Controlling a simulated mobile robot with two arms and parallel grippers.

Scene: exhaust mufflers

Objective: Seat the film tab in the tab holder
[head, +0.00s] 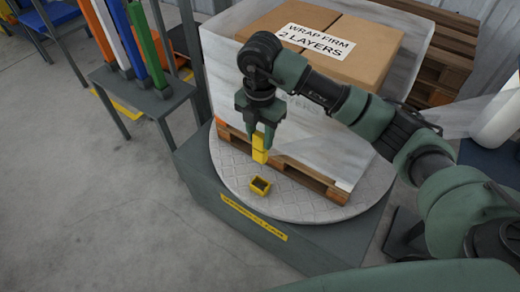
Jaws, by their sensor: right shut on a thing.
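My right gripper (262,135) points down in front of the wrapped load and is shut on the film tab (260,150), a small yellow upright block. The tab holder (261,186) is a small yellow open-topped box on the front part of the round plate. Its dark opening faces up and looks empty. The tab is above the holder in the picture, apart from it, with a gap between them. My left gripper is not in view.
A cardboard box (318,45) labelled "WRAP FIRM 2 LAYERS" sits in a film-wrapped load on a pallet (312,181), close behind the gripper. The round plate (300,208) lies on a grey base (215,190). A rack with coloured posts (144,45) stands left. Open floor lies front left.

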